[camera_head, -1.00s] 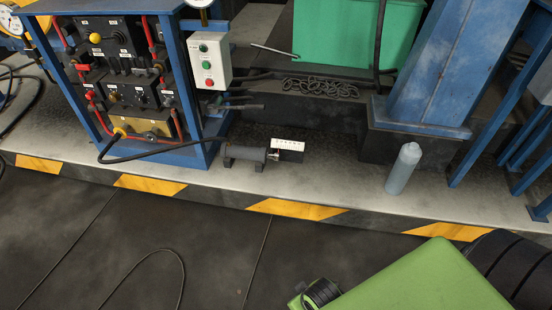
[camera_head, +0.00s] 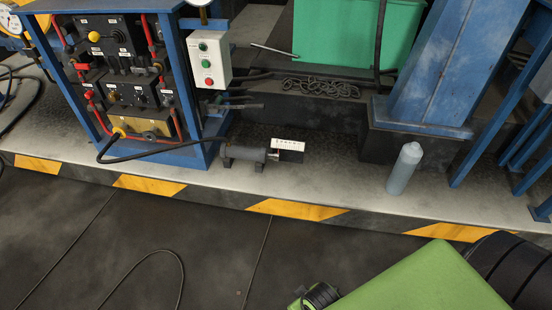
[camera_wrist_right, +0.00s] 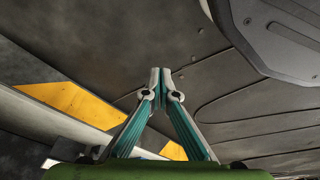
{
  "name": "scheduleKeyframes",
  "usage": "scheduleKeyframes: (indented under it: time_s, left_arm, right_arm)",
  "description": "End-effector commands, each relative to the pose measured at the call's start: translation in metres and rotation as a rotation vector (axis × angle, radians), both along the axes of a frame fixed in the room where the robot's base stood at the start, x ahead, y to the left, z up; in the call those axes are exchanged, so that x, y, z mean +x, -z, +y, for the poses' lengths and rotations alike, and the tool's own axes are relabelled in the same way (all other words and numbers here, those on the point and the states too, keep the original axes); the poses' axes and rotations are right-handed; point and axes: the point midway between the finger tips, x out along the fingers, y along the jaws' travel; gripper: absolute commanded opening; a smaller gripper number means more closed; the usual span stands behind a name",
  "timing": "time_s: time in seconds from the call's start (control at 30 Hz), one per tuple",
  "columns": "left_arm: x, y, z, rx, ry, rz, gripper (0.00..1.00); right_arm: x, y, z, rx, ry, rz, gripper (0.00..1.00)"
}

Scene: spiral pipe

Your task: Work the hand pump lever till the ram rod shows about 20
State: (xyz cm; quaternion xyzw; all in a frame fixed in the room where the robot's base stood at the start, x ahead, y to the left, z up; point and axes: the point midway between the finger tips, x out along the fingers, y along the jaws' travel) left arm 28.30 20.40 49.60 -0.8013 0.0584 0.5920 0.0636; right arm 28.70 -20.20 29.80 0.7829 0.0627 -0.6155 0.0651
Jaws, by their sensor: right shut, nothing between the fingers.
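The ram (camera_head: 243,154) is a dark cylinder lying on the plinth, with a short rod at its right end. A white scale plate (camera_head: 288,143) stands beside the rod; its marks are too small to read. A black hose runs from the ram to the blue-framed unit (camera_head: 210,150). Dark bars (camera_head: 240,106) stick out at the right of that unit; I cannot tell whether one is the pump lever. My right gripper (camera_wrist_right: 160,72) is shut and empty in the right wrist view, above the dark floor and away from the ram. My left gripper is not in view.
A yellow-striped edge (camera_head: 296,209) bounds the raised plinth. A white button box (camera_head: 208,61), a chain (camera_head: 321,88), a grey bottle (camera_head: 403,169), a blue column (camera_head: 445,65) and a green bin (camera_head: 350,30) stand around. The dark floor in front is mostly clear, with thin cables.

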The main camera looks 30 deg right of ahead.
Motion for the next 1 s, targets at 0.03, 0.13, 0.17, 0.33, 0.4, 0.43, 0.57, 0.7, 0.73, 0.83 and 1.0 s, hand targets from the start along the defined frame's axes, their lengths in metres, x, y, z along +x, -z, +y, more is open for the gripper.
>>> scheduleKeyframes:
  time_s: [0.03,0.13,0.17,0.33,0.4,0.43,0.57,0.7,0.73,0.83,1.0]
  left_arm:
    - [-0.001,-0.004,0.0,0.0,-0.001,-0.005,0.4]
    - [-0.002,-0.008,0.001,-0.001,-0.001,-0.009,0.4]
    - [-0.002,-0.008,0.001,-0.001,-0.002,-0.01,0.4]
    - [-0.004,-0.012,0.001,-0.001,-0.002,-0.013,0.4]
    - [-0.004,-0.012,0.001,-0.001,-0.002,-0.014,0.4]
    - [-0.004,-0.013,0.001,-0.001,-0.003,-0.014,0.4]
    - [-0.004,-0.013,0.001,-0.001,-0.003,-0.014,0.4]
    - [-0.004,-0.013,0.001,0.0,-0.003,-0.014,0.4]
    - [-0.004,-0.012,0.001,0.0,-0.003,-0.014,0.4]
    - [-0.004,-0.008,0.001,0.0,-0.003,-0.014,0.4]
    - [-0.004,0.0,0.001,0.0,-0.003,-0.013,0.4]
  right_arm:
    - [0.0,0.005,0.0,0.0,0.0,0.0,0.0]
    - [0.0,0.014,0.0,0.0,0.0,-0.001,0.0]
    - [0.0,0.016,0.0,0.0,0.0,0.0,0.0]
    - [0.0,0.026,0.0,0.0,0.0,-0.001,0.0]
    - [0.0,0.028,-0.001,0.0,0.0,-0.001,0.0]
    - [0.0,0.028,-0.001,0.0,0.0,-0.001,0.0]
    - [0.0,0.027,-0.001,0.0,0.0,-0.001,0.0]
    - [0.0,0.028,-0.001,0.0,0.0,-0.001,0.0]
    - [0.0,0.029,0.0,0.0,0.0,-0.001,0.0]
    - [0.001,0.037,0.001,0.0,0.0,0.0,0.0]
    - [0.003,0.052,0.003,0.0,-0.001,-0.001,0.0]
